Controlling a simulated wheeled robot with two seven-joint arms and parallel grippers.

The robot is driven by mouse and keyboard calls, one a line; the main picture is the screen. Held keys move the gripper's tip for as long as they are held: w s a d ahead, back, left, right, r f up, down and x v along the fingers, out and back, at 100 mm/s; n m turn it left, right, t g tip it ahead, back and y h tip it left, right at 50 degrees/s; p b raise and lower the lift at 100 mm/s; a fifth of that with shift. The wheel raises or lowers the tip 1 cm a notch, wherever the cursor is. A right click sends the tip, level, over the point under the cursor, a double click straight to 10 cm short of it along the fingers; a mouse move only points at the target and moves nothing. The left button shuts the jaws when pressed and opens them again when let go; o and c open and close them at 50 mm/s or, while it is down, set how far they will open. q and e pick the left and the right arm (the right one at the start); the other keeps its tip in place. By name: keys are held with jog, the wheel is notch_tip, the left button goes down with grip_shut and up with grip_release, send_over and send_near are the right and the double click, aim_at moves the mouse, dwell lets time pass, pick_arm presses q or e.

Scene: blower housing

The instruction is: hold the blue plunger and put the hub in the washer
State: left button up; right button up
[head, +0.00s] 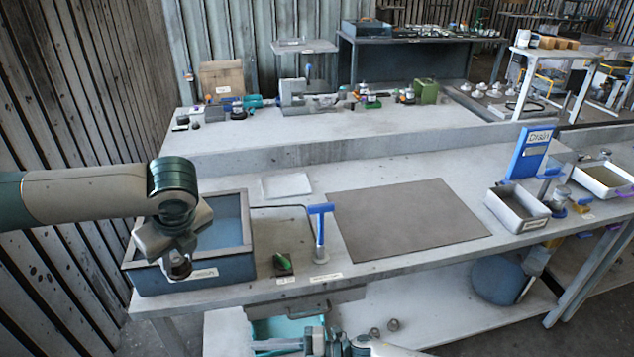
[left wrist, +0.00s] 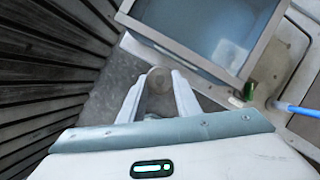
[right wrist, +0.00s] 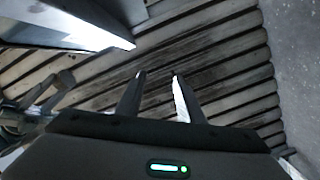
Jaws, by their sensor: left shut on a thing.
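My left gripper (head: 177,256) is shut on the hub, a small grey round part (left wrist: 158,79) seen between the fingers in the left wrist view. It is held in front of the near wall of the washer, a blue-grey open tank (head: 190,280) at the left of the bench. The tank also shows in the left wrist view (left wrist: 185,65). The blue plunger (head: 320,225) stands upright with a T-shaped handle right of the tank; no gripper touches it. My right gripper (right wrist: 158,88) is open and empty, low, away from the bench top.
A green switch (head: 282,262) on a dark pad sits between tank and plunger. A grey mat (head: 405,220) lies clear on the bench. A white bin (head: 517,208) and a blue sign (head: 530,152) stand at right. A lower shelf (head: 420,325) runs beneath.

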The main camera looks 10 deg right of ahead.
jog(key=s+r+n+g, duration=0.6)
jog(key=s+n+g, duration=0.2)
notch_tip(320, 180, up, 28)
jog(key=n+t+h, duration=0.4)
jog(key=n+h, duration=1.4)
jog(key=n, duration=0.1)
send_over(318, 204)
jog(key=shift+s+a+r, duration=0.1)
jog(key=shift+s+a, duration=0.2)
jog(key=shift+s, duration=0.1)
jog(key=shift+w+d, duration=0.15)
jog(key=shift+w, duration=0.3)
jog(key=shift+s+d, duration=0.1)
